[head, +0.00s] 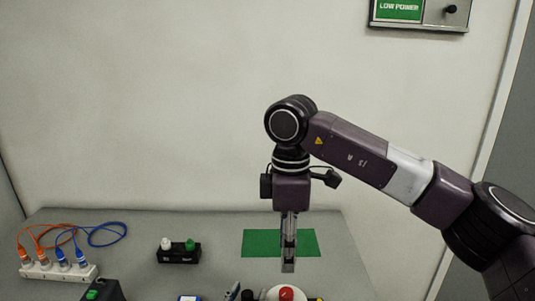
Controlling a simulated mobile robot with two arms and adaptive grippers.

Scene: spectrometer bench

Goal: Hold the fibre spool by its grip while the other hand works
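My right gripper (288,266) points straight down over the bench, in front of the green mat. Its fingers look close together, seen edge-on, so I cannot tell whether they are open or shut. A round white thing with a red top (287,293) is cut off by the bottom edge, just below the fingertips in the picture. I cannot tell whether it is the fibre spool, and no grip can be made out for certain. My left gripper is not in view.
A green mat (262,243) lies on the grey bench (215,222). A black holder (178,256) carries a white and a green knob. A white strip (56,273) with orange and blue cables stands left, near a dark box (108,291). Small items crowd the bottom edge.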

